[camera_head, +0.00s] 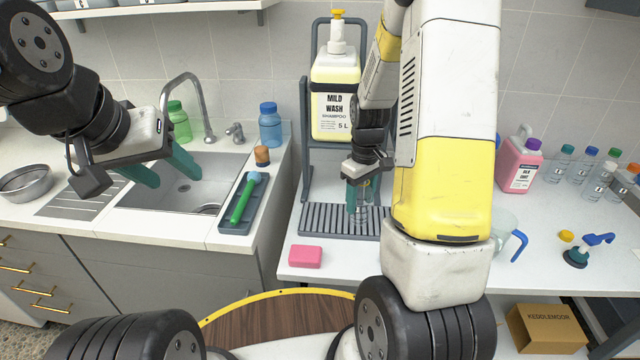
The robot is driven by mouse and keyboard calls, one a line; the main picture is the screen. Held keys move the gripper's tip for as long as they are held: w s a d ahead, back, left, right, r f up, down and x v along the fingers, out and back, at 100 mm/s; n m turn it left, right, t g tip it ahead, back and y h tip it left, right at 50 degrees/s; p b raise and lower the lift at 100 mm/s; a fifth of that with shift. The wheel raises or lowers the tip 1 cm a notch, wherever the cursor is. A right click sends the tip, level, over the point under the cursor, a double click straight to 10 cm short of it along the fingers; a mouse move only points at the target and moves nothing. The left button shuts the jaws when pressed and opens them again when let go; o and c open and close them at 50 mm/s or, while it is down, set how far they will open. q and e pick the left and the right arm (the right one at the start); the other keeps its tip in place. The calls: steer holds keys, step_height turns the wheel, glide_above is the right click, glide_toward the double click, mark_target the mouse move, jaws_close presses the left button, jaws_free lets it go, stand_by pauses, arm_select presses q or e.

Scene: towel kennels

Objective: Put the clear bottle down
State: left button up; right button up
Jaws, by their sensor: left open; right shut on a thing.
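The clear bottle (360,216) is upright between the fingers of my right gripper (358,200), which is shut on it. It is over the grey slatted rack (325,222) below the big shampoo jug. I cannot tell whether its base touches the slats. My fingers hide its upper part, and my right arm covers the rack's right side. My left gripper (163,171) is open and empty over the left part of the sink.
The MILD WASH jug (335,95) stands in its frame behind the rack. A pink block (305,256) lies in front. A green-handled brush (245,200) lies in a tray beside the sink (205,172). Several clear bottles (560,163) and a pink jug (518,160) stand at right.

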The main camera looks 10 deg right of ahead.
steer(key=shift+w+a+f, duration=0.75)
steer(key=shift+w+a, duration=0.3)
steer(key=shift+w, duration=0.15)
steer(key=shift+w+a+f, duration=0.7)
steer(key=shift+w+a, duration=0.3)
steer(key=shift+w, duration=0.2)
steer(key=shift+w+a+f, duration=0.75)
steer(key=shift+w+a, duration=0.3)
steer(key=shift+w, duration=0.15)
steer(key=shift+f, duration=0.15)
steer(key=o, duration=1.3)
steer(key=shift+o, duration=0.2)
